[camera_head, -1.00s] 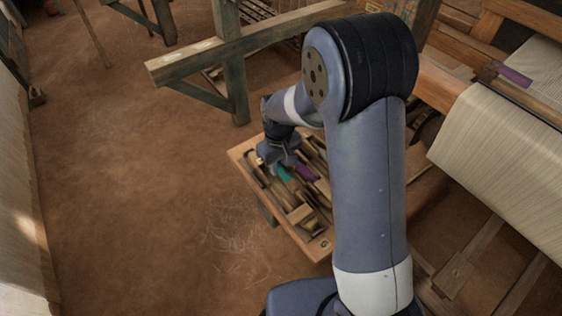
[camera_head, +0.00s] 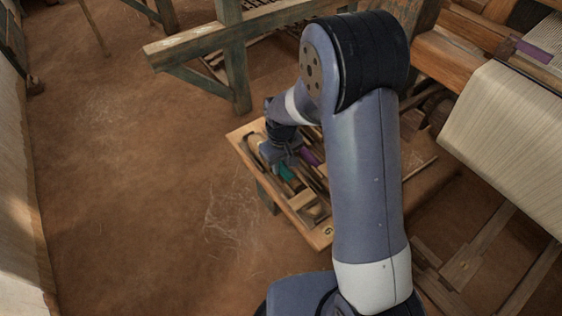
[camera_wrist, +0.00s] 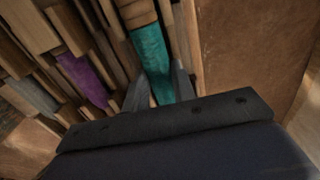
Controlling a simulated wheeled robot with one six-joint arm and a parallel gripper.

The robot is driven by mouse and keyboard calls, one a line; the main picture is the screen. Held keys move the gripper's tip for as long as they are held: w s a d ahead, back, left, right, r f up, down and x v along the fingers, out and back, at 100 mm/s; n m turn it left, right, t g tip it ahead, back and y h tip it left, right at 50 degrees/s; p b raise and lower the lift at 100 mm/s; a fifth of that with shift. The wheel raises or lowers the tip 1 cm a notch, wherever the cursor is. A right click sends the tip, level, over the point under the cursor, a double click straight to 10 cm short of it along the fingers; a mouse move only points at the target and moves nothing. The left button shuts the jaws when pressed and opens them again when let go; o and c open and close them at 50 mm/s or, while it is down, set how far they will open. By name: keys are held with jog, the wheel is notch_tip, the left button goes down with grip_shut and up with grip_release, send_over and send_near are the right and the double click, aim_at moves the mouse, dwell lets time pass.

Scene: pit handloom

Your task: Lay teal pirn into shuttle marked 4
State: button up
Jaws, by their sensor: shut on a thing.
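The teal pirn (camera_wrist: 151,58) has teal yarn on a pale wooden butt, and stands out between my fingertips in the wrist view. My gripper (camera_wrist: 160,90) is shut on it. In the head view the teal pirn (camera_head: 286,173) shows just below my gripper (camera_head: 284,162), over the wooden tray (camera_head: 300,215). I cannot tell whether it touches what lies beneath. Several wooden shuttles and bars lie in the tray. I cannot read a 4 on any shuttle, and my arm hides part of the tray.
A purple pirn (camera_wrist: 82,79) lies among the wooden pieces beside the teal one; it also shows in the head view (camera_head: 309,157). A timber frame (camera_head: 235,50) stands behind the tray. The loom with pale cloth (camera_head: 510,125) is at right. The earth floor (camera_head: 130,180) at left is clear.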

dwell(0.3)
jog(key=o, duration=1.1)
jog(key=shift+c, duration=0.2)
jog(key=shift+r+p, duration=2.9)
jog(key=shift+r, duration=1.2)
jog(key=shift+f, duration=0.1)
